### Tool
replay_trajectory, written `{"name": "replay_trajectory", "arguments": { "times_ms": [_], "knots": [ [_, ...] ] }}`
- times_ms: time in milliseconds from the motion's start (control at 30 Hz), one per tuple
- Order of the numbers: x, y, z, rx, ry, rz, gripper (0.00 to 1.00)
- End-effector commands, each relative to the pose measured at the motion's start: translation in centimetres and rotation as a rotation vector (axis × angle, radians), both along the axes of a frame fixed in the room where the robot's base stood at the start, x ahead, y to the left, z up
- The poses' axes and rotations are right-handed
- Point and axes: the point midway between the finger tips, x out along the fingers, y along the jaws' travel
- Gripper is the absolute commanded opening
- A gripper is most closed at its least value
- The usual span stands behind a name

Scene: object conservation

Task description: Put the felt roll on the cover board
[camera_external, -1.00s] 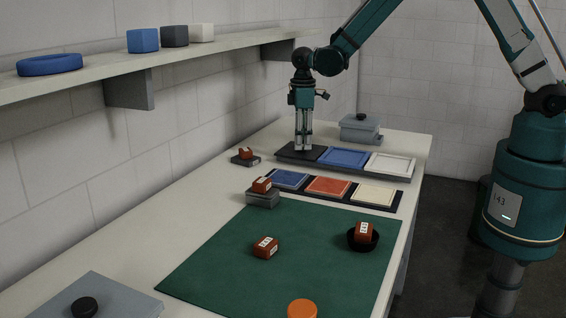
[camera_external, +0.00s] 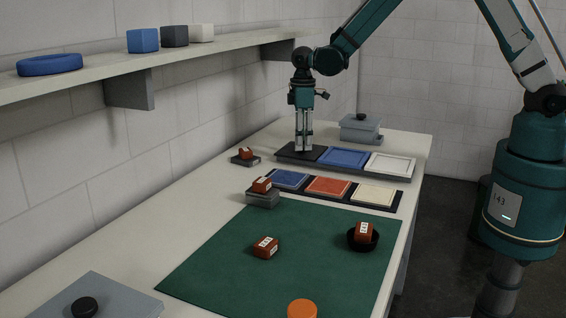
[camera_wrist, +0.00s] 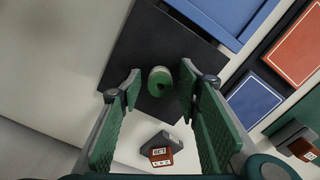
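The felt roll looks to be the small green cylinder with a dark hole in its end (camera_wrist: 160,80), standing on a dark square panel (camera_wrist: 136,48) in the wrist view. My gripper (camera_wrist: 160,76) is open, one finger on each side of the roll, with gaps showing. In the external view my gripper (camera_external: 304,151) points down at the dark left end of the back tray, and the roll cannot be made out there. I cannot tell which panel is the cover board. The back tray has a blue panel (camera_external: 344,157) and a white panel (camera_external: 391,163).
A front tray holds blue (camera_external: 290,179), red (camera_external: 328,186) and cream (camera_external: 373,194) panels. Red-brown labelled blocks stand on a small stand (camera_external: 246,161), a grey block (camera_external: 262,200), a black bowl (camera_external: 362,245) and the green mat (camera_external: 310,265). A grey knobbed box (camera_external: 360,135) stands behind.

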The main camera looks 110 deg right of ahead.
Motion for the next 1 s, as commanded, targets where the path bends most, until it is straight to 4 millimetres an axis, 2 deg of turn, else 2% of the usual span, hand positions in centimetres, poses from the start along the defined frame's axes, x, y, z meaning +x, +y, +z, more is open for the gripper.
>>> {"name": "replay_trajectory", "arguments": {
  "times_ms": [267,700,1000],
  "knots": [
    [0.0,0.0,2.7,0.000,0.000,0.000,0.34],
    [0.0,0.0,9.0,0.000,0.000,0.000,0.34],
    [0.0,0.0,11.5,0.000,0.000,0.000,0.34]
  ]
}}
